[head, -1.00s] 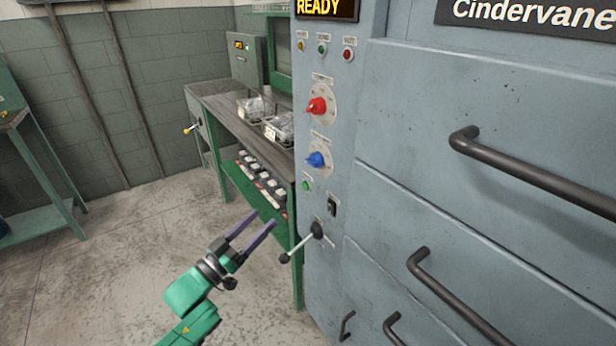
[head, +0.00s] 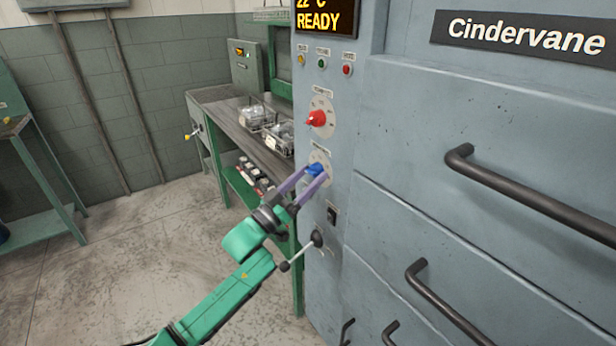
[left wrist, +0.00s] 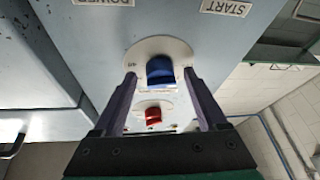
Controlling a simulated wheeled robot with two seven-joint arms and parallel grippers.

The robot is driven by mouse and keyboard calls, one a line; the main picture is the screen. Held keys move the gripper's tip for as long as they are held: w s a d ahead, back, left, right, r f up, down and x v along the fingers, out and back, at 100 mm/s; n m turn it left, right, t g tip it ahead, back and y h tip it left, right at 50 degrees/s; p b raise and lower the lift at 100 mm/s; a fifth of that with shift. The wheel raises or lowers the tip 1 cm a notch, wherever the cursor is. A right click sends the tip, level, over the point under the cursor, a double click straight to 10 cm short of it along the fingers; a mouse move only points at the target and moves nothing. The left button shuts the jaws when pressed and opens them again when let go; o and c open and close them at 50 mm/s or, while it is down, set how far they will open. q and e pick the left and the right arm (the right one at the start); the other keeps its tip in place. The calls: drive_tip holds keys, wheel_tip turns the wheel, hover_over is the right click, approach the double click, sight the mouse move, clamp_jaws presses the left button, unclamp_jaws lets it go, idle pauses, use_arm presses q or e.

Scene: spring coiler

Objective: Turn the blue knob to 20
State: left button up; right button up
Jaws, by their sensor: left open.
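The blue knob (head: 314,170) sits on a pale round dial on the grey machine's front panel, below the red knob (head: 317,118). My left gripper (head: 308,178) is open, its two purple fingers reaching to either side of the blue knob. In the left wrist view the blue knob (left wrist: 160,70) shows between and just beyond the fingertips (left wrist: 160,80), with a gap on each side. I cannot tell which number it points at. The red knob (left wrist: 153,116) shows there too. My right gripper is not in view.
A lever with a dark ball end (head: 284,266) sticks out below the blue knob, close to my left forearm. A black rocker switch (head: 332,214) sits beneath the dial. A bench (head: 232,113) with wire baskets stands behind. Large drawer handles (head: 530,205) are at right.

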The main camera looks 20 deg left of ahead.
use_arm(q)
clamp_jaws()
drive_tip(key=shift+f, duration=0.1)
drive_tip(key=shift+w+a+r+m+g+h+b, duration=0.15)
drive_tip(key=shift+m+g+h+b, duration=1.15)
drive_tip(key=shift+m, duration=3.15)
drive_tip(key=shift+w+a+r+m+g+h+b, duration=0.15)
drive_tip(key=shift+m+g+h+b, duration=0.3)
drive_tip(key=shift+m+g+b, duration=2.8)
drive_tip(key=shift+w+a+m+g+h+b, duration=0.2)
drive_tip(key=shift+m+g+h, duration=0.6)
drive_tip(key=shift+m, duration=4.8)
drive_tip(key=shift+s, duration=0.15)
